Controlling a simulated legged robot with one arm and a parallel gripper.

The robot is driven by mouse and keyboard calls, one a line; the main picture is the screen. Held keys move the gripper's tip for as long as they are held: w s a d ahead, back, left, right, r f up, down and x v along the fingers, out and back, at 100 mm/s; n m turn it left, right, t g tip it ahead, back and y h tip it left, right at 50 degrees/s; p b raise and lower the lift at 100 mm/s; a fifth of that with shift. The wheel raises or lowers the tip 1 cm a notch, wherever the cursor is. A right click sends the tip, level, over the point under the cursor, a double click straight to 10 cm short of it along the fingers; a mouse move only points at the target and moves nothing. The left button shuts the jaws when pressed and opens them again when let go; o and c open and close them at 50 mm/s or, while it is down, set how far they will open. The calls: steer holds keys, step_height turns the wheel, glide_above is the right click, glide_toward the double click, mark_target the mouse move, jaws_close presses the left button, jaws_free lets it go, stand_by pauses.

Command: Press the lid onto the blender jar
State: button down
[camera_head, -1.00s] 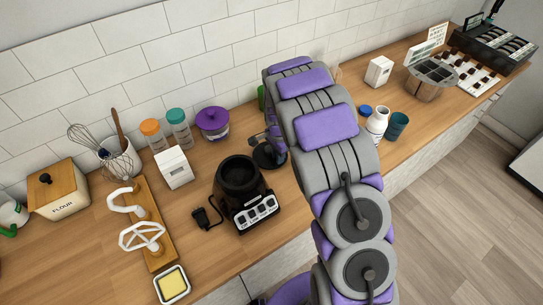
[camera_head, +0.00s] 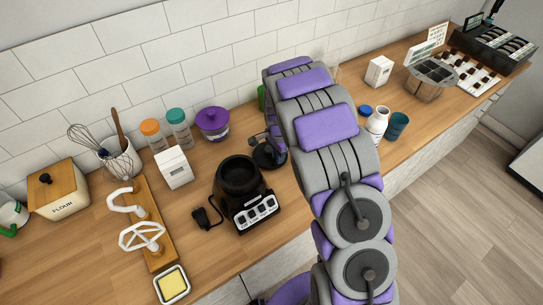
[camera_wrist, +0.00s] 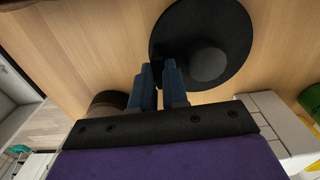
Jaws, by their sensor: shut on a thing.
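The black round lid (camera_head: 268,152) with a central knob shows beside my arm in the head view, just right of the blender. It also shows large in the wrist view (camera_wrist: 232,22). My gripper (camera_wrist: 158,75) is shut on the lid near its rim; the exact contact is partly hidden. The blender (camera_head: 236,176) is black with a round, open-looking top and a row of buttons on its front. I cannot make out a separate clear jar; my arm hides part of the counter.
A white box (camera_head: 174,167), orange- and teal-topped jars and a purple-lidded pot (camera_head: 213,122) stand behind the blender. A black plug (camera_head: 206,216) lies at its left. A wooden stand (camera_head: 155,225) and butter dish (camera_head: 172,284) are farther left. White bottle and cups (camera_head: 397,126) stand right of my arm.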

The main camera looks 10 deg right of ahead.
steer(key=shift+r, duration=0.1)
steer(key=shift+r+p, duration=0.8)
steer(key=shift+r, duration=1.6)
steer(key=shift+r, duration=0.1)
steer(key=shift+r+p, duration=0.85)
steer(key=shift+r, duration=1.55)
steer(key=shift+r, duration=0.1)
